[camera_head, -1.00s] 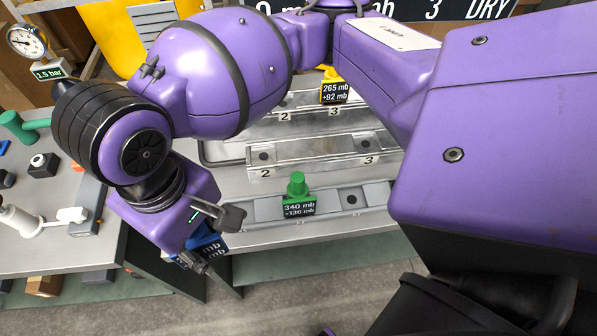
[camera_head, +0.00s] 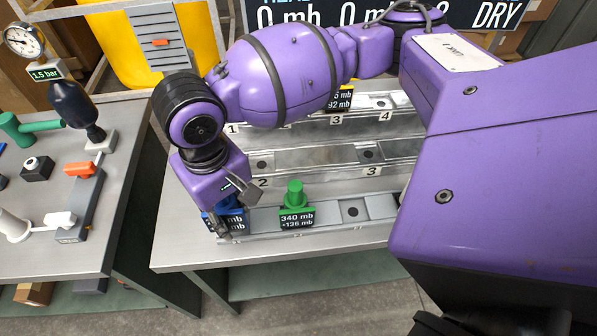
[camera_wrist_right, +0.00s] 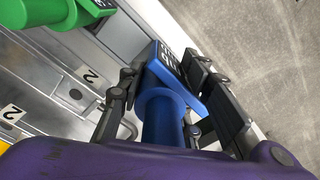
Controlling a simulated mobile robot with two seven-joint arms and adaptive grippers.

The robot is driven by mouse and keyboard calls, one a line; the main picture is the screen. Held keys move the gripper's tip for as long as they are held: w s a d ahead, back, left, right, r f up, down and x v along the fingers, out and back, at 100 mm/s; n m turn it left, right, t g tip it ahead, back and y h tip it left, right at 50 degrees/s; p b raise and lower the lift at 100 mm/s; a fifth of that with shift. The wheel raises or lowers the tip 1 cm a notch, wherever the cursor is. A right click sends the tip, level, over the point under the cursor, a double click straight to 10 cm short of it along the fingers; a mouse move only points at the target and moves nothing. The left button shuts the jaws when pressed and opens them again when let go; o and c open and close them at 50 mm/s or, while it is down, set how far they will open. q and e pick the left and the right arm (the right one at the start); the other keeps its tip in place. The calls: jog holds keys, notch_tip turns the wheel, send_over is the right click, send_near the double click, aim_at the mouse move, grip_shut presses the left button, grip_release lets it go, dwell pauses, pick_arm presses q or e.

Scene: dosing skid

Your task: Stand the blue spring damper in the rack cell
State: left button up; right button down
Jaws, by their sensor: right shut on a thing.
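The blue spring damper (camera_head: 236,220) is at the left end of the front rack row (camera_head: 382,207), its dark label partly hidden by my gripper. My right gripper (camera_head: 230,207) is shut on it from above. In the right wrist view the blue damper (camera_wrist_right: 163,118) sits between the two fingers of the gripper (camera_wrist_right: 165,95). I cannot tell whether its foot rests in the end cell or hangs just above it. A green damper (camera_head: 295,195) labelled 340 mb stands upright to its right; it also shows in the wrist view (camera_wrist_right: 40,12). My left gripper is not in view.
Two more rack rows lie behind, the middle one (camera_head: 315,158) with numbered cells; a 265 mb label is partly hidden at the rear. An open cell (camera_head: 353,210) is right of the green damper. A side bench (camera_head: 105,235) with a gauge (camera_head: 25,40) and valves stands left, across a gap.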

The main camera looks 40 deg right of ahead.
jog(key=shift+w+d+f, duration=0.25)
jog(key=shift+f, duration=0.2)
jog(key=shift+w+d+f, duration=0.2)
jog(key=shift+w+f, duration=0.05)
jog(key=shift+f, duration=0.2)
jog(key=f, duration=0.3)
jog(key=shift+w+d+f+b, duration=0.2)
jog(key=shift+b, duration=0.2)
jog(key=shift+f, duration=0.1)
jog(key=c, duration=1.3)
grip_release()
jog(key=shift+f, duration=0.1)
jog(key=shift+o, duration=0.2)
